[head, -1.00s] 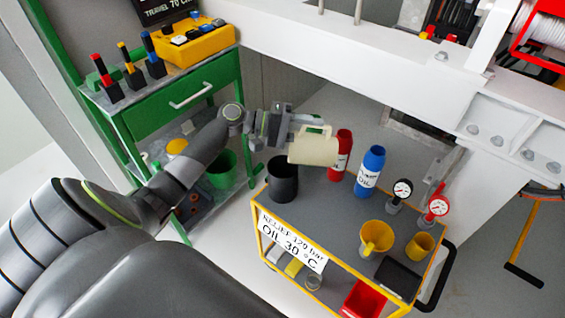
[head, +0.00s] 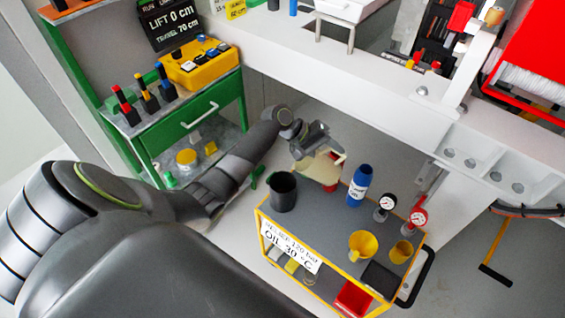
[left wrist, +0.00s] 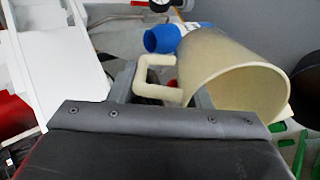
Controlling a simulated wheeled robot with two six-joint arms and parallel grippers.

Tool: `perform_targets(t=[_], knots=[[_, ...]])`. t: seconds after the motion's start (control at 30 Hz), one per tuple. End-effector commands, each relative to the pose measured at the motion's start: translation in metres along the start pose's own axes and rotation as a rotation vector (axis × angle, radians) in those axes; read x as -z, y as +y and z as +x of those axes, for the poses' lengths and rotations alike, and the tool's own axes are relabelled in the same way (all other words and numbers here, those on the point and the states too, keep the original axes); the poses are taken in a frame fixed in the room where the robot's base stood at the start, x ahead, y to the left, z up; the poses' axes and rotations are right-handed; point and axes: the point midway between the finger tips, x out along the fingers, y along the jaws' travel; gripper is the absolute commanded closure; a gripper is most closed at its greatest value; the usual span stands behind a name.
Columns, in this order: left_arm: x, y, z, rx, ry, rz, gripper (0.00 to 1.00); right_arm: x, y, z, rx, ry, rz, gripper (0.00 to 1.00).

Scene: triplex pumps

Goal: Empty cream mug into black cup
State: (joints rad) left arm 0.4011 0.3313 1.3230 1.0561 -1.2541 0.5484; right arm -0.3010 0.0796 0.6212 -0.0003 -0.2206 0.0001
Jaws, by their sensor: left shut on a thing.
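The cream mug (head: 318,172) is held in the air by my left gripper (head: 310,148), above the cart beside the black cup (head: 284,193). The mug looks tilted in the head view. In the left wrist view the mug (left wrist: 225,65) lies tipped, its open mouth facing lower right, and its handle (left wrist: 150,80) is between the fingers of my left gripper (left wrist: 165,88). The black cup stands upright at the cart's left end, to the left of the mug. I cannot see any contents. My right gripper is not in view.
The cart top (head: 325,230) also holds a blue oil bottle (head: 359,186), two gauges (head: 384,204), a yellow jug (head: 362,245) and a yellow cup (head: 401,251). A red bottle is mostly hidden behind the mug. A green cabinet (head: 190,130) stands left.

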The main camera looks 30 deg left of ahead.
Motion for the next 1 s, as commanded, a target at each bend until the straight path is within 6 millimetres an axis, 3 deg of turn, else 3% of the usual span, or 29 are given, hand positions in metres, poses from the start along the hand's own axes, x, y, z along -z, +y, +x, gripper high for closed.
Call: perform_targets(t=[0.43, 0.73, 1.0], knots=[[-0.001, 0.018, 0.011, 0.218, 0.005, 0.003, 0.91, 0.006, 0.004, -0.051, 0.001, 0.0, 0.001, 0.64], [-0.001, 0.042, 0.019, 0.376, 0.009, 0.005, 0.91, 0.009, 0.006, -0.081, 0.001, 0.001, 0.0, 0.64], [-0.001, 0.046, 0.041, 0.544, 0.013, 0.008, 0.91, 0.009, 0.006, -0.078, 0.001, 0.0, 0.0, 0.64]])
